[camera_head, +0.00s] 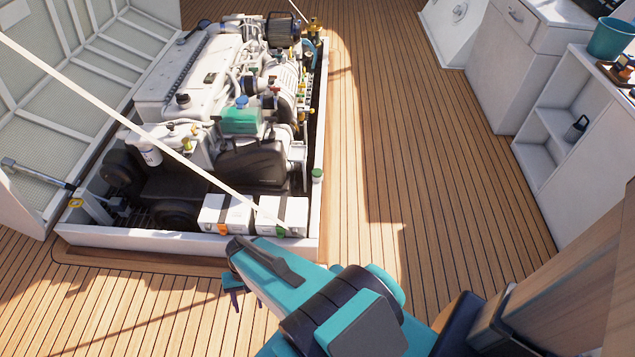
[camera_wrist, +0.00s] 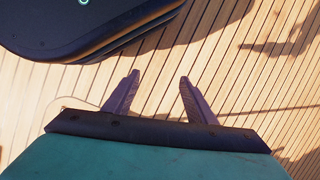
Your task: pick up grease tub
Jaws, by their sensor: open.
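A small round tub with a green lid (camera_head: 317,175) stands on the right rim of the engine hatch; it looks like the grease tub, but no label is readable. My gripper (camera_head: 232,291) is below and left of it in the head view, over the deck in front of the hatch. In the wrist view my gripper (camera_wrist: 159,79) has its two fingers apart with only deck planks between them. It is open and empty. The tub does not show in the wrist view.
The open hatch holds an engine (camera_head: 215,85) and white batteries (camera_head: 228,213) behind a raised white rim (camera_head: 180,243). A taut pale line crosses above it. A white shelf unit (camera_head: 560,170) with a teal bucket (camera_head: 609,38) stands right. The deck (camera_head: 400,130) between is clear.

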